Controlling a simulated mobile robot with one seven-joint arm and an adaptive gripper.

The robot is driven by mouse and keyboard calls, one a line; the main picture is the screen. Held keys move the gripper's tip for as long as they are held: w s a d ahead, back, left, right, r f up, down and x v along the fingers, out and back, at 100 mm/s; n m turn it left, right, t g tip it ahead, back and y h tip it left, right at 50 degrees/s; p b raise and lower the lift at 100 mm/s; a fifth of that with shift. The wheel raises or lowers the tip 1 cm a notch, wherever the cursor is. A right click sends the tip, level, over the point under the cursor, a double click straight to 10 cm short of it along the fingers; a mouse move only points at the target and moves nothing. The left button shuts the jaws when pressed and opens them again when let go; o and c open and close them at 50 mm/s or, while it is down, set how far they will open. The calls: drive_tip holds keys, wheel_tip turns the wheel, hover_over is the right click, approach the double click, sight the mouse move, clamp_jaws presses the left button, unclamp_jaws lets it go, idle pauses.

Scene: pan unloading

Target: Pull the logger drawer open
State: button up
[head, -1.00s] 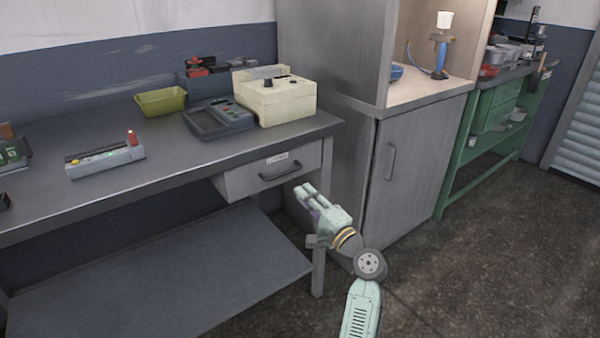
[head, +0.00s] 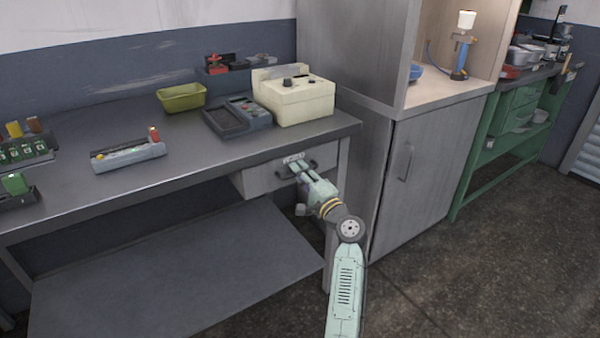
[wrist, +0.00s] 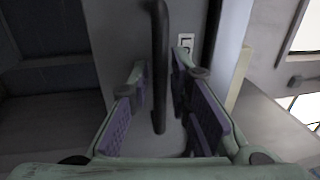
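The logger drawer (head: 262,181) is a grey box under the right end of the workbench, and it looks closed. Its dark bar handle (head: 314,164) is partly hidden by my gripper (head: 301,171) in the head view. In the wrist view the handle (wrist: 160,65) runs upright in the picture, between the two purple-padded fingers of my gripper (wrist: 162,82). The fingers are open, with visible space on both sides of the handle. A small label (wrist: 186,42) shows on the drawer front (wrist: 112,35).
The workbench (head: 130,190) carries a cream box (head: 295,103), a dark device (head: 237,118), a green tray (head: 181,98) and a grey instrument (head: 128,155). A grey cabinet (head: 425,175) stands close on the right. The floor (head: 480,270) at front right is clear.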

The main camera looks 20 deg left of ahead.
clamp_jaws()
idle(0.6)
